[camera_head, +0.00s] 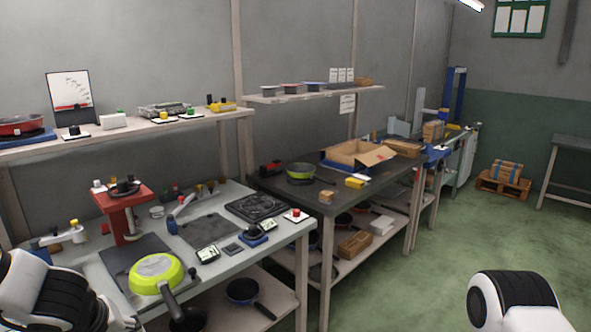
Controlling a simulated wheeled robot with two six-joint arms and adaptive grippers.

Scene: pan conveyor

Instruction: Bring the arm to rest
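My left arm comes in at the lower left, over the front left corner of the near workbench (290,226). My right arm shows only as a white and black link at the lower right, above the green floor. Its gripper is outside the frame. A lime green pan (158,272) lies upside down on a dark plate at the front of the near bench, with its dark handle pointing toward the front edge. It is just right of my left arm, and no contact is visible.
A red press (112,196) stands behind the pan. Pans lie on the lower shelves. A wall shelf (222,115) runs above.

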